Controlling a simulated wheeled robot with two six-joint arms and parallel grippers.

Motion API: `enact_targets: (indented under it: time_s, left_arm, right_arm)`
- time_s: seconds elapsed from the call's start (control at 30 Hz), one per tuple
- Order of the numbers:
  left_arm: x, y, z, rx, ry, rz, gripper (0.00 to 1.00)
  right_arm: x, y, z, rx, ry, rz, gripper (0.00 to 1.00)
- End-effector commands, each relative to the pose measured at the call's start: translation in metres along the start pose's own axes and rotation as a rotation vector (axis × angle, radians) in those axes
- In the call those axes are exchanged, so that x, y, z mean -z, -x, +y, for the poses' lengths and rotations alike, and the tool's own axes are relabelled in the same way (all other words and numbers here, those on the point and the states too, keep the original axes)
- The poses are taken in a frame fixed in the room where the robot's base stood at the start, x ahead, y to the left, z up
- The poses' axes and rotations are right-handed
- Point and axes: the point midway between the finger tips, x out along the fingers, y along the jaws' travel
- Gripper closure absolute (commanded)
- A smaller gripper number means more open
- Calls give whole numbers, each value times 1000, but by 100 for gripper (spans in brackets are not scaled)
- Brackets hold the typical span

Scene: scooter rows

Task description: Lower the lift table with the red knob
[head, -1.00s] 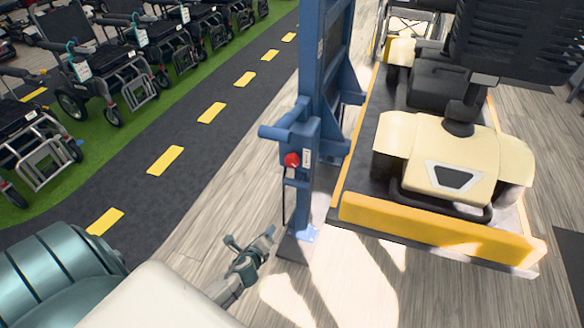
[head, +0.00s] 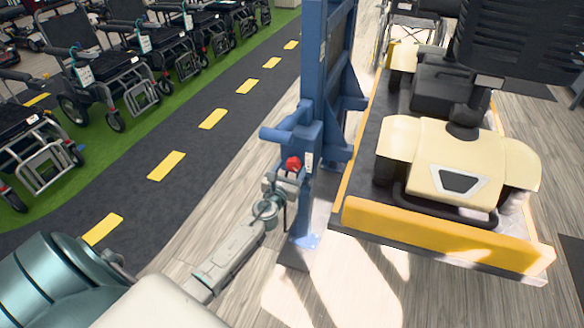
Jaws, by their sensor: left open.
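The red knob (head: 293,163) sits on the front of the blue lift post (head: 318,130), beside a small white label. My left gripper (head: 286,180) is open just below the knob, with its fingers close under it. I cannot tell whether they touch it. The lift table (head: 440,238) has a yellow front edge and stands right of the post. It carries a cream and black scooter (head: 455,160). My right gripper is not in view.
A blue bar (head: 275,134) sticks out left from the post above the knob. Several wheelchairs (head: 105,85) stand on green carpet at the left, beyond a dark lane with yellow dashes (head: 166,165). The wooden floor left of the post is clear apart from my arm.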

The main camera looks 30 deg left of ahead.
Motion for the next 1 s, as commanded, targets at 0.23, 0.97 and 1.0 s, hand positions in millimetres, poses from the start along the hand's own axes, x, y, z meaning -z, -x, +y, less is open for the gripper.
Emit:
enact_targets:
  time_s: [0.23, 0.97, 1.0]
  left_arm:
    - [1, -18, 0, -1, 1, 1, 35]
    - [1, -19, 0, 0, 14, 1, 80]
    - [1, -19, 0, 0, 23, 1, 80]
  right_arm:
    - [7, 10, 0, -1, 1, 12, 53]
    - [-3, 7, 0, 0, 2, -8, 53]
    - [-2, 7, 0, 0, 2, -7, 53]
